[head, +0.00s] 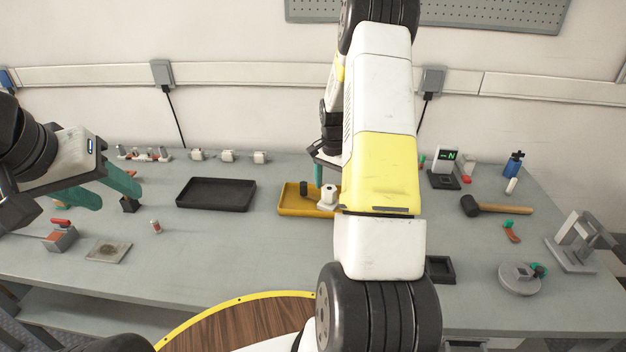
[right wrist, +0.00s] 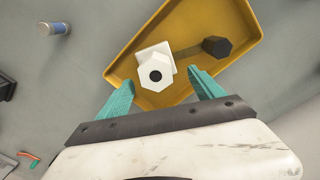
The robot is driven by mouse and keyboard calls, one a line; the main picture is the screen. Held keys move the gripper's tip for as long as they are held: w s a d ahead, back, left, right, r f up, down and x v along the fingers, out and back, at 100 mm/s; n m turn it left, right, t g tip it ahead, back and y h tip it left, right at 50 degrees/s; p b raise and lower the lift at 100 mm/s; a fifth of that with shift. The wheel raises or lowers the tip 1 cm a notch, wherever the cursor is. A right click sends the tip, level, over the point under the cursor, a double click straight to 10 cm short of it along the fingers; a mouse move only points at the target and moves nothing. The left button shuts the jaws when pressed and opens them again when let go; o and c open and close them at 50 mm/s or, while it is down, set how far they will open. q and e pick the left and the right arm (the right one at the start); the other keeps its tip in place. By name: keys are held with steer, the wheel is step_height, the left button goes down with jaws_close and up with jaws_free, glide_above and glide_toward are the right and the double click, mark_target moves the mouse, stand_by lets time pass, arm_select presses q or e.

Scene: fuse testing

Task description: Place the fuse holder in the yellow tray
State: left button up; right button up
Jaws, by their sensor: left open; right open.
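The white fuse holder (head: 328,195), with a square base and a hexagonal top with a dark hole, appears to stand inside the yellow tray (head: 290,211). In the right wrist view the fuse holder (right wrist: 155,62) is near one side wall of the tray (right wrist: 228,8). A black hexagonal piece (right wrist: 216,46) is beside it in the tray. My right gripper (right wrist: 162,80) is open, its teal fingers spread just short of the fuse holder. In the head view my right arm hides part of the tray. My left gripper (head: 120,201) is open and empty above the table's left side.
A black tray (head: 215,207) lies left of the yellow one. Several white pieces (head: 228,156) line the back. A hammer (head: 490,207), a meter (head: 445,170) and a metal stand (head: 575,240) are on the right.

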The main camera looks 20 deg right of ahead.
step_height(320, 180, up, 9)
steer(key=shift+f, duration=0.1)
steer(key=s+a+r+n+t, duration=0.25)
steer(key=s+a+r, duration=0.25)
steer(key=r, duration=0.3)
steer(key=s+a+r+n+t, duration=0.1)
steer(key=s+a+r+n, duration=0.3)
steer(key=r, duration=0.4)
steer(key=s+a+r+n+t+y, duration=0.1)
steer(key=s+a, duration=0.3)
steer(key=s, duration=0.4)
steer(key=s+a+r+n+t+y, duration=0.1)
steer(key=s+a+r+n, duration=0.2)
steer(key=s, duration=0.5)
steer(key=a+n, duration=0.1)
steer(key=a, duration=0.1)
steer(key=shift+s+a+r+t, duration=0.3)
steer(key=shift+s+r+t, duration=0.05)
